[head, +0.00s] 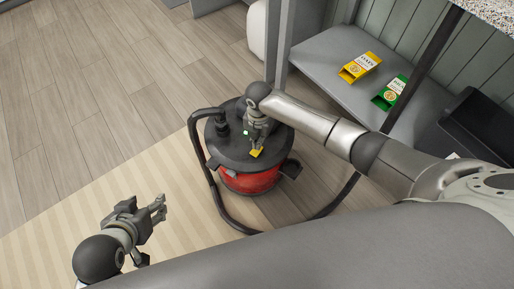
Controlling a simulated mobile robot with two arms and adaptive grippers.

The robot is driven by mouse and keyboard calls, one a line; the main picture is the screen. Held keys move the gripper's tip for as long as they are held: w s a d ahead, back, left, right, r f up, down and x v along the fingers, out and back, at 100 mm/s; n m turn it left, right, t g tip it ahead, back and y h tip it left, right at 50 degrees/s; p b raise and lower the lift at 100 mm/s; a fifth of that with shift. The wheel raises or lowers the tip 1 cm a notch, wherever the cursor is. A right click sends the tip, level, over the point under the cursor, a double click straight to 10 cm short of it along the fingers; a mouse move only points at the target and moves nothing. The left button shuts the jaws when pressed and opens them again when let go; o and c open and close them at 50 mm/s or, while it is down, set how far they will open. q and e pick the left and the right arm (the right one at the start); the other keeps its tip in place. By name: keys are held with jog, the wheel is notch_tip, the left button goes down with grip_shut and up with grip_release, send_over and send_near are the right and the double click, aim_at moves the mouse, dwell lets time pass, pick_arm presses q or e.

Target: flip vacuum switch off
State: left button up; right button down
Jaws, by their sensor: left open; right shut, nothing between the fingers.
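The vacuum (250,181) has a red drum and a black lid and stands on the floor in the middle of the head view. A small yellow part, which looks like its switch (257,153), shows on the lid near the front. My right gripper (254,148) is shut and points down over the lid at the yellow part. I cannot tell whether it touches it, nor which way the switch is set. My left gripper (160,209) is open and empty, low at the left, apart from the vacuum.
A black hose (200,165) curves around the vacuum's left side. A grey shelf (325,55) behind it at the right holds a yellow box (360,67) and a green box (390,93). A striped beige rug (95,190) lies at the left. The wooden floor (100,70) is clear.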

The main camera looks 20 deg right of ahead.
jog(key=shift+r+p, duration=1.6)
jog(key=shift+p, duration=0.05)
jog(key=shift+r+p, duration=0.45)
jog(key=shift+p, duration=0.1)
pick_arm(q)
jog(key=s+a+f+g+y, duration=0.1)
jog(key=s+a+f+g, duration=0.1)
jog(key=s+f+g, duration=0.2)
jog(key=shift+s+f, duration=0.25)
jog(key=shift+s, duration=0.6)
